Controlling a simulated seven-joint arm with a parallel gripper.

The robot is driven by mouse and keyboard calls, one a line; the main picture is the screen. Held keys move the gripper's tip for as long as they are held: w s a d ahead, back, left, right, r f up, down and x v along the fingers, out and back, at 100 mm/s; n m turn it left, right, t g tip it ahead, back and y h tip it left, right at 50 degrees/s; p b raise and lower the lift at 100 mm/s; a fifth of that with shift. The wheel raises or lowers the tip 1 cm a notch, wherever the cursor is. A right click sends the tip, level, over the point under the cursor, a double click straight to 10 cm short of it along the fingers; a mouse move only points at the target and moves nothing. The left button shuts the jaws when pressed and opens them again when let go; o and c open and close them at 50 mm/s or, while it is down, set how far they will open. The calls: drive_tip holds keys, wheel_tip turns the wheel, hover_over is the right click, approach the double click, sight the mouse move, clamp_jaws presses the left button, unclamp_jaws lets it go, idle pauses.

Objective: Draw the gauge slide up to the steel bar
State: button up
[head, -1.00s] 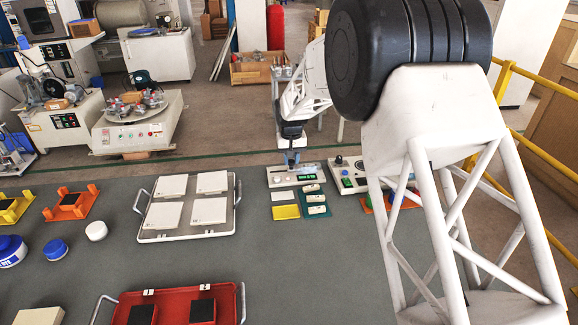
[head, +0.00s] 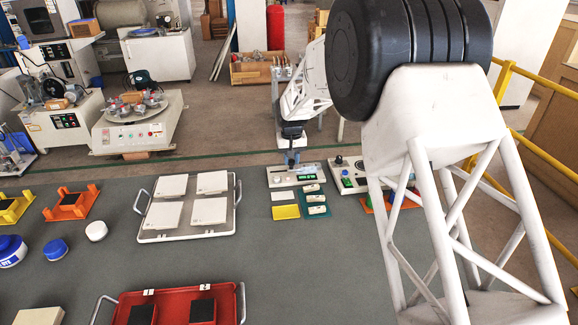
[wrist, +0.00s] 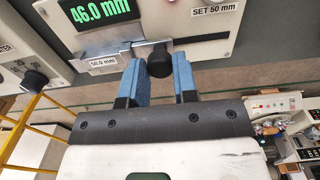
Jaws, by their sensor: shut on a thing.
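The gauge (head: 284,177) is a pale instrument at the table's far edge. In the wrist view its green display (wrist: 98,10) reads 46.0 mm and a plate beside it says SET 50 mm. The gauge slide's black knob (wrist: 160,64) stands between my gripper's blue fingers. My gripper (wrist: 159,72) is shut on this knob; it also shows over the gauge in the head view (head: 291,160). I cannot tell whether the slide touches the bar.
A second instrument (head: 349,175) stands close to the right of the gauge. A yellow plate (head: 286,212) and a green tray (head: 327,208) with small pale blocks lie in front. A tray of white tiles (head: 235,220) is to the left. The table's middle is clear.

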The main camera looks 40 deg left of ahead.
sight(292, 161)
drive_tip(key=shift+w, duration=0.1)
drive_tip(key=o, duration=0.8)
drive_tip(key=shift+r, duration=0.15)
drive_tip(key=shift+r, duration=2.9)
